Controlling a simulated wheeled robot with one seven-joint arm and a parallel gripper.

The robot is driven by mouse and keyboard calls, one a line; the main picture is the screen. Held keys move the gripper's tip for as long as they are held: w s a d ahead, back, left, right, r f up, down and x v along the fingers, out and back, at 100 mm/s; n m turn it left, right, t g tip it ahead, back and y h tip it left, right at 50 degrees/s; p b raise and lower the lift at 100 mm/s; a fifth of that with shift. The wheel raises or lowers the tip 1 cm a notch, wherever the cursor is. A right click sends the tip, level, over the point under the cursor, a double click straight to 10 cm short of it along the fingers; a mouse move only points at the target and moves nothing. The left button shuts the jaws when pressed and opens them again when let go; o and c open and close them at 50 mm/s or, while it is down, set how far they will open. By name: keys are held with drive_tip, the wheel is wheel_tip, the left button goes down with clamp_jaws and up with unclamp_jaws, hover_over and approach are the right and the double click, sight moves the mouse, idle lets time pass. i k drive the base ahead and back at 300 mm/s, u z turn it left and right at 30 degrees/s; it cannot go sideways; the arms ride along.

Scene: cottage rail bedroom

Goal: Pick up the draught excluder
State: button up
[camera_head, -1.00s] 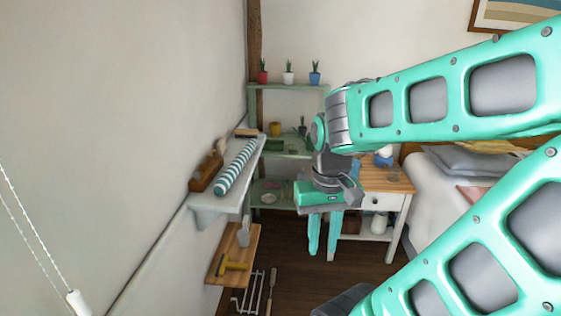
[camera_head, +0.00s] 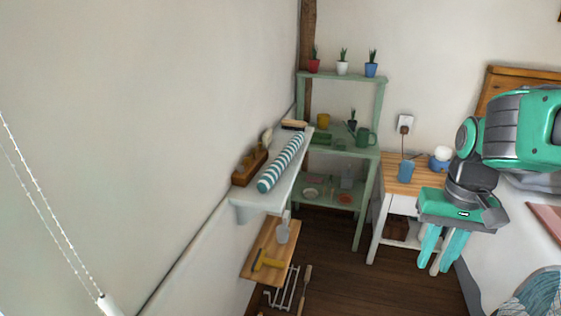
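The draught excluder (camera_head: 281,162) is a long roll with teal and white stripes. It lies lengthwise on the white wall shelf (camera_head: 262,198), its near end close to the shelf's front end. My gripper (camera_head: 439,262) hangs at the right, fingers pointing down, in front of the bedside table and beside the bed. It is well to the right of the draught excluder and apart from it. Its two teal fingers show a narrow gap between them, with nothing seen in it.
On the same shelf, a wooden block (camera_head: 248,167) and a brush (camera_head: 294,125) sit by the wall. A lower wooden shelf (camera_head: 262,236) holds a yellow-handled tool. A green shelf unit (camera_head: 359,215) stands behind. A wooden-topped table (camera_head: 397,175) is near my gripper. Floor between is clear.

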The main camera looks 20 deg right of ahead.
sight(266, 181)
drive_tip(key=z, duration=0.45)
drive_tip(key=i, duration=1.15)
drive_tip(key=u, duration=0.1)
